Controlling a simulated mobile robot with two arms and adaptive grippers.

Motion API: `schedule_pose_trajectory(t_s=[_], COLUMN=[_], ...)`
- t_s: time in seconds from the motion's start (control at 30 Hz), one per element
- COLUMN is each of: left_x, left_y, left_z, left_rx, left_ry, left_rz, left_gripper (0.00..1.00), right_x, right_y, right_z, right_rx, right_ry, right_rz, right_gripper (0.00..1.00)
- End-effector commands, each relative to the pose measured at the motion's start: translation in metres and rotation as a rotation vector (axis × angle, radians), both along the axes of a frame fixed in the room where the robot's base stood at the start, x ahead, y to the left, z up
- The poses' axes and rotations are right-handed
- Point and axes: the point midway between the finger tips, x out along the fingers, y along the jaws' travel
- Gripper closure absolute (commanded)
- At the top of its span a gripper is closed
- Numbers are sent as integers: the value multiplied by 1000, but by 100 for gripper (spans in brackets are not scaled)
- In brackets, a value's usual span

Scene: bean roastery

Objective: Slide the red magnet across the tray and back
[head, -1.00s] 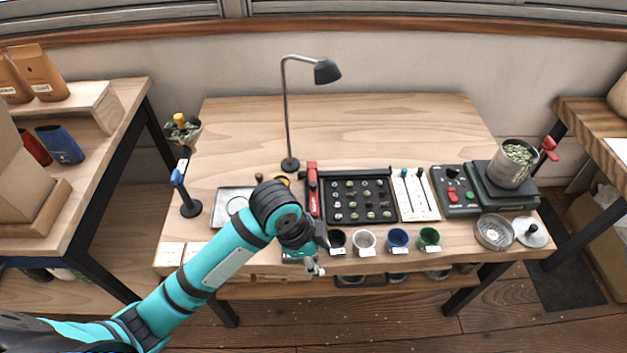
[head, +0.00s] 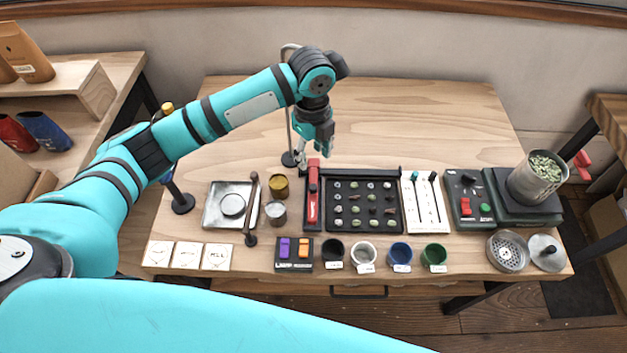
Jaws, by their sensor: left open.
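The red magnet (head: 313,198) is a long upright-lying red bar at the left end of the black sorting tray (head: 384,174). The tray holds rows of small greenish and dark beans and has a dark rail along its back edge. My left gripper (head: 314,153) is open and points down just behind the far end of the magnet. It looks apart from the magnet, though the exact height is hard to tell. My right gripper does not show.
A metal tray (head: 213,216) and small tins (head: 279,186) are on the left. Coloured cups (head: 400,252) line the front. A white slider panel (head: 425,203) and a scale (head: 515,206) are on the right. The table's back is clear.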

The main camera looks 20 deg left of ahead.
Motion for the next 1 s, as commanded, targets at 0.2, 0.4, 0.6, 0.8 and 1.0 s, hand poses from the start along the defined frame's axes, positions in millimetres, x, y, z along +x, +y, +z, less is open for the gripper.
schedule_pose_trajectory(t_s=[0.2,0.4,0.6,0.8,1.0], left_x=[-1,0,0,1,1], left_y=[1,0,-1,0,0], left_z=[-49,-92,-122,-134,-135], left_rx=[2,-1,-1,0,-1], left_ry=[3,3,0,-1,-2], left_rz=[3,4,2,2,1], left_gripper=[54,54,54,54,54], right_x=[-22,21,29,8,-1], right_y=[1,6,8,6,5], right_z=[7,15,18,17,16], right_rx=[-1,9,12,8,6], right_ry=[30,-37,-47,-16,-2], right_rz=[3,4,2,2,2], right_gripper=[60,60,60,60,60])
